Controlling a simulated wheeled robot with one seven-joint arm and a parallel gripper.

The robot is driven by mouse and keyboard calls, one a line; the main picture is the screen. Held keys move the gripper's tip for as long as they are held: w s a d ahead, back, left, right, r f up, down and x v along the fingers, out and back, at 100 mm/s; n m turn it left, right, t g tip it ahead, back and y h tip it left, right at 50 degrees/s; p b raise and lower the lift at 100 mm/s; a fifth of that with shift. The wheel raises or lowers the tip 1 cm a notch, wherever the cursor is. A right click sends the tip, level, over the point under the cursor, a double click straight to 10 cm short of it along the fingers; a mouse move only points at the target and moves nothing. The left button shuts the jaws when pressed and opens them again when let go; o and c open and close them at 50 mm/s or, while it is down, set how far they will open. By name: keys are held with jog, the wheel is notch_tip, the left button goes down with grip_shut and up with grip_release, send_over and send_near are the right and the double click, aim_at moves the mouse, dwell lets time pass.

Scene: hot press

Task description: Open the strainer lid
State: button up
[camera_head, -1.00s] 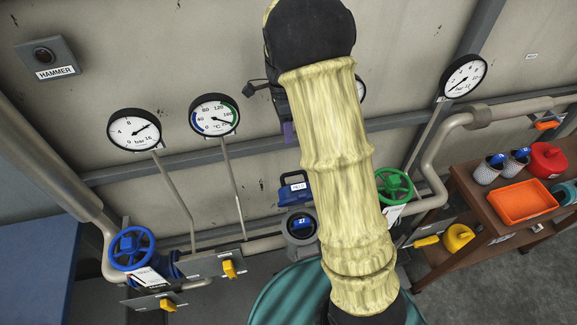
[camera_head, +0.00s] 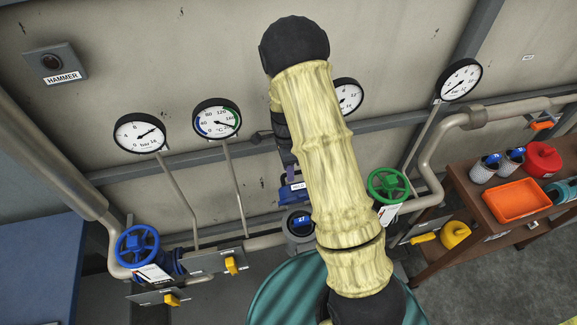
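A grey round fitting with a blue tag marked 27 (camera_head: 299,222) sits on the pipe run just left of my yellow-sleeved arm. It looks like the strainer, but its lid cannot be made out clearly. A blue part with a white label (camera_head: 292,190) shows just above it, partly behind the arm. My arm rises in front of the wall. A dark part at its far end (camera_head: 282,132) peeks out left of the sleeve, above the blue part. The fingers are hidden behind the arm, so I cannot see their opening or any contact.
A blue handwheel (camera_head: 137,246) and yellow valve handles (camera_head: 231,265) are at left. A green handwheel (camera_head: 388,185) is close right of my arm. Gauges stand along the wall. A wooden shelf carries an orange tray (camera_head: 517,200). A teal drum (camera_head: 275,296) stands below.

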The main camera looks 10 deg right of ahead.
jog(key=shift+c, duration=0.4)
grip_shut()
